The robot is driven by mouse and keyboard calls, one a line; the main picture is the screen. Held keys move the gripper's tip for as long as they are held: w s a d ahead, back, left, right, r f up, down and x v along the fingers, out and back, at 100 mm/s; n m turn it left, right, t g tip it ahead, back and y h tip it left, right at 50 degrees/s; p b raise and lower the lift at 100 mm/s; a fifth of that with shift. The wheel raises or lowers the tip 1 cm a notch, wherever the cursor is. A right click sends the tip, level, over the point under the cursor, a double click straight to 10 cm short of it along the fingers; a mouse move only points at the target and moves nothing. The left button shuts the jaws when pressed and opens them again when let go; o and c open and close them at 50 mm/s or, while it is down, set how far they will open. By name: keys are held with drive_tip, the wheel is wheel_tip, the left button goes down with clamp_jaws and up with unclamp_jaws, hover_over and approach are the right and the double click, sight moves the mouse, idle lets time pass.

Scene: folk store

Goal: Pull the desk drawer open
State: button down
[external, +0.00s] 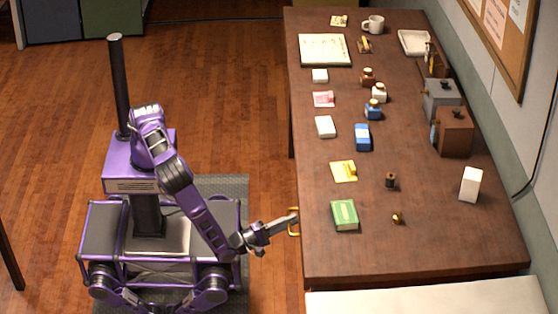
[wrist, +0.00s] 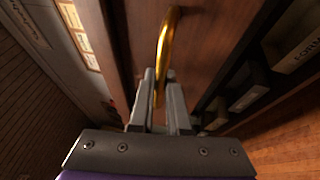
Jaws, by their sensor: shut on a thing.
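The long dark wooden desk (external: 420,235) stands right of my base. A brass drawer handle (external: 294,229) shows at its left long edge, near the front corner. In the wrist view the curved brass handle (wrist: 168,30) stands out from a brown wooden front (wrist: 215,35). My gripper (external: 290,217) reaches the handle from the left. In the wrist view the two fingers of my gripper (wrist: 161,85) are closed around the lower part of the handle. From above, no open drawer shows beyond the desk edge; the seam of the drawer is hard to make out.
A green book (external: 344,215), a yellow pad (external: 343,171), a white box (external: 470,184) and several small items lie on the desktop. A pale surface (external: 430,300) adjoins the desk's front end.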

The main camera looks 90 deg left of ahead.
drive_tip(key=shift+s, duration=0.1)
drive_tip(key=s+p, duration=0.2)
drive_tip(key=s, duration=2.2)
drive_tip(key=c, duration=1.2)
unclamp_jaws()
drive_tip(key=shift+w, duration=0.1)
drive_tip(key=shift+o, duration=0.2)
drive_tip(key=b+v, duration=0.1)
drive_tip(key=v, duration=1.6)
drive_tip(key=shift+s, duration=0.25)
drive_tip(key=shift+d, duration=0.1)
